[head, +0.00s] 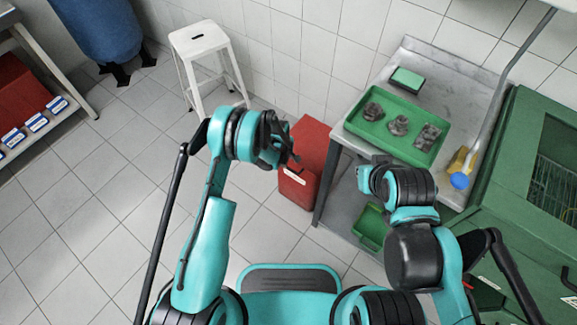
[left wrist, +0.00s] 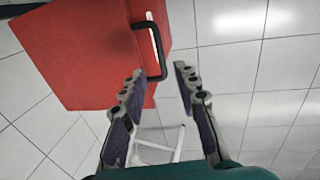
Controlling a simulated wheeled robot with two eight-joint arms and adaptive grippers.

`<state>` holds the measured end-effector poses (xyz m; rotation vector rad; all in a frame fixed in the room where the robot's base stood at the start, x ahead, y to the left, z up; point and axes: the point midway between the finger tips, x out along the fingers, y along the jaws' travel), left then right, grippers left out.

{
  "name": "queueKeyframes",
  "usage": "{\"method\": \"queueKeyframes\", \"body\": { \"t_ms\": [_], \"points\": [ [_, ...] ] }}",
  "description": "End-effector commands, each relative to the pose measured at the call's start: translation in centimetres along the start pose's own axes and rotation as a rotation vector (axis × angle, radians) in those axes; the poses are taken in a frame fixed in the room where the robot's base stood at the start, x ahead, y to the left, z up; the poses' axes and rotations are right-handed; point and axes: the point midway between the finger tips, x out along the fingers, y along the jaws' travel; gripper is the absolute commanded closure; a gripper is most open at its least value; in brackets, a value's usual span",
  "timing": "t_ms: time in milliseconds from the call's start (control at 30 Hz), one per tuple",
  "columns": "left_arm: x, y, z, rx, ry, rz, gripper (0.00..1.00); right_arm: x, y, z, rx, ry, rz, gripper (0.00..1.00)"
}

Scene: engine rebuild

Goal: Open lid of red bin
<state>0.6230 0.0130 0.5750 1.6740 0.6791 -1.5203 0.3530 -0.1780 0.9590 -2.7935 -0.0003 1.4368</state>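The red bin (head: 311,145) stands on the floor beside the metal table's left legs. Its lid looks closed. In the left wrist view the bin (left wrist: 90,50) fills the upper left, with a black handle (left wrist: 160,64) on its near right edge. My left gripper (head: 291,145) is over the bin's left side in the head view. In the left wrist view its fingers (left wrist: 160,73) are apart, with the handle's end near or between the tips; contact cannot be told. My right gripper (head: 366,174) is by the table's front edge, its fingers mostly hidden.
The metal table (head: 452,112) bears a green tray (head: 379,134) with several engine parts, and a green sponge-like block (head: 407,79). A green bin (head: 369,228) sits below it. A white stool (head: 199,42) stands behind. A green machine (head: 510,160) is at right.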

Motion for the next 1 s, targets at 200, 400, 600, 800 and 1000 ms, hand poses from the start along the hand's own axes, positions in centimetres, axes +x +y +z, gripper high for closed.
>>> {"method": "queueKeyframes", "body": {
  "t_ms": [200, 400, 600, 800, 1000],
  "points": [
    [3.3, -0.1, 0.1, -0.004, -0.001, -0.001, 0.69, 1.1, 0.0, 0.8, 0.000, 0.000, 0.000, 1.00],
    [6.5, -0.1, 0.1, -0.003, -0.001, -0.001, 0.69, 2.1, 0.0, 1.5, 0.000, 0.000, 0.000, 1.00],
    [7.9, -0.1, 0.1, -0.003, -0.001, -0.001, 0.69, 2.5, 0.0, 1.8, 0.000, 0.000, 0.000, 1.00],
    [7.9, 0.0, 0.1, -0.003, -0.001, -0.001, 0.69, 2.5, 0.0, 1.8, 0.000, 0.000, 0.000, 1.00],
    [7.9, 0.0, 0.1, -0.003, -0.001, -0.001, 1.00, 2.5, 0.0, 1.8, 0.000, 0.000, 0.000, 1.00]
  ]
}}
